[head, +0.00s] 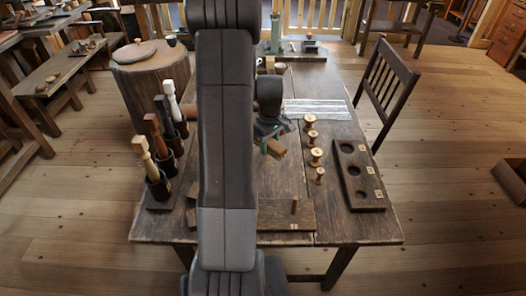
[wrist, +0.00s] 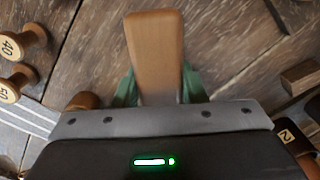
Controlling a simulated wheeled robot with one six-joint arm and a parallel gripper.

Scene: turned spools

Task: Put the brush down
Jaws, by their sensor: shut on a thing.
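The brush shows as a tan wooden block (wrist: 155,50) between the green fingers of my gripper (wrist: 157,90) in the wrist view. In the head view my gripper (head: 266,138) is over the middle of the dark workbench (head: 340,222), with the brush (head: 276,149) sticking out below it to the lower right. My gripper is shut on the brush. No bristles can be made out. The brush appears held above the bench top; the gap under it cannot be judged.
Several spools (head: 316,157) stand in a row right of my gripper. Beyond them is a board with round recesses (head: 372,194). A flat board with a peg (head: 274,215) lies at the front. Handled tools (head: 154,130) stand at left. A striped cloth (head: 325,109) lies behind.

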